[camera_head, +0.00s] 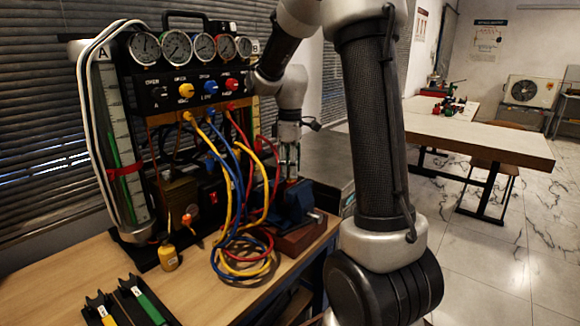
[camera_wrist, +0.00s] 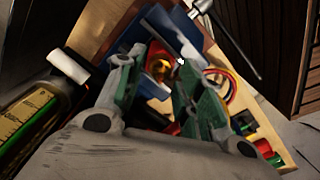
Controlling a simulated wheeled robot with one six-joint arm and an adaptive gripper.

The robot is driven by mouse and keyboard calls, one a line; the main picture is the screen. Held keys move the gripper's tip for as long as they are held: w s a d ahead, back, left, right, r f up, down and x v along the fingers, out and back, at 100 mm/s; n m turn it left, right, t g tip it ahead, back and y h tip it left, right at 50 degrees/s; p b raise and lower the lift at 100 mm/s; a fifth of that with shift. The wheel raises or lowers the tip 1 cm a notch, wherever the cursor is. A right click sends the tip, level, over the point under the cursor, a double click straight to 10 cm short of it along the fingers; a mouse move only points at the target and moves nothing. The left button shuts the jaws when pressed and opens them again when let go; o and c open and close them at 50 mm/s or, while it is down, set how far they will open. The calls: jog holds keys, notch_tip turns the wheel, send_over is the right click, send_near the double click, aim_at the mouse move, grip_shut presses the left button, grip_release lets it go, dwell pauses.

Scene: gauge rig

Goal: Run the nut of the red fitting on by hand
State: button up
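A small fitting (camera_wrist: 160,69), brass with a red part, sits in a blue vise (camera_wrist: 150,22) in the wrist view. The blue vise (camera_head: 295,203) also shows in the head view, on a brown wooden block at the bench's right edge. My gripper (camera_wrist: 155,66) has its two green-padded fingers apart, one on each side of the fitting. I cannot tell whether a pad touches it. In the head view my gripper (camera_head: 289,165) points down just above the vise, and the fitting is mostly hidden there.
The gauge rig (camera_head: 190,90) with dials, coloured knobs and hoses stands left of the vise. Coiled red, blue and yellow hoses (camera_head: 243,262) lie close beside the vise. A yellow canister (camera_head: 168,258) and a black rack (camera_head: 128,305) stand on the bench.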

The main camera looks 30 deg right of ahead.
grip_shut()
jog(key=shift+m, duration=0.7)
dwell(0.3)
jog(key=m, duration=0.8)
jog(key=shift+m, duration=0.3)
jog(key=m, duration=0.6)
jog(key=shift+m, duration=0.4)
jog(key=m, duration=0.5)
jog(key=shift+m, duration=0.6)
